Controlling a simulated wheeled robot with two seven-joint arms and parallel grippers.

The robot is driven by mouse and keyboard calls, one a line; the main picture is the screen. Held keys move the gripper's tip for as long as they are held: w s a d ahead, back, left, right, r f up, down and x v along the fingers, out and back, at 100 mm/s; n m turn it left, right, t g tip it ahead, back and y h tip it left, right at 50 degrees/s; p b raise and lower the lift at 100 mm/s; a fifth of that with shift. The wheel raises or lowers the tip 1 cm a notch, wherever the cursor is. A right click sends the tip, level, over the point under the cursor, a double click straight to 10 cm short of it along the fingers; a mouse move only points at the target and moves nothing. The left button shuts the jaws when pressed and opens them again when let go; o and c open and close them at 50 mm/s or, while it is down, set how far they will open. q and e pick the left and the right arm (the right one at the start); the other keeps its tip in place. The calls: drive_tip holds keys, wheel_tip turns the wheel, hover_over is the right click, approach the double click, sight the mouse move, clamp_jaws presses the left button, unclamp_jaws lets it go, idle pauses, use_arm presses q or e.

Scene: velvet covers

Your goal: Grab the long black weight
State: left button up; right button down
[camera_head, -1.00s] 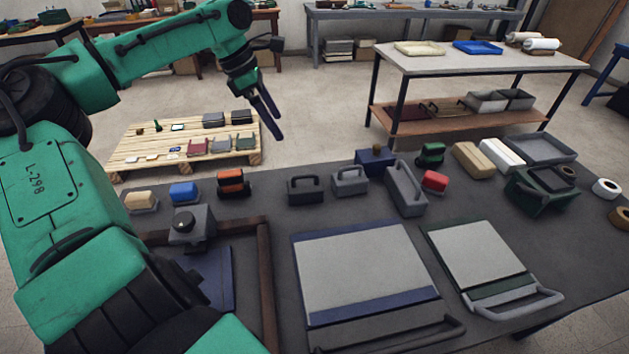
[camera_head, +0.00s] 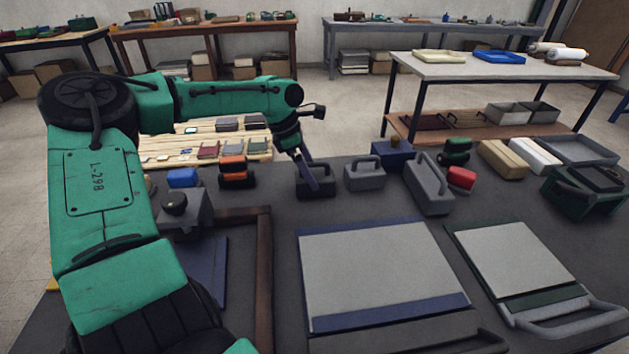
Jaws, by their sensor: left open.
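A black weight with a loop handle on top (camera_head: 322,186) stands on the dark table, left of two grey handled weights. My left gripper (camera_head: 310,182) is open and points down at the black weight. Its fingers overlap the weight's left part and handle in the picture and hide some of it. I cannot tell whether they touch it. My right gripper is not in view.
An orange and black block (camera_head: 236,172) and a blue block (camera_head: 183,178) stand to the left. A navy box (camera_head: 391,153) stands behind the grey weights, and a red block (camera_head: 461,179) sits to their right. A large grey board (camera_head: 380,270) lies in front.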

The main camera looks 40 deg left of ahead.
sight(314, 175)
use_arm(q)
drive_tip(key=x, duration=0.3)
drive_tip(key=shift+f, duration=0.2)
drive_tip(key=shift+r, duration=0.1)
clamp_jaws()
drive_tip(key=shift+w+r, duration=0.1)
drive_tip(key=shift+w, duration=0.05)
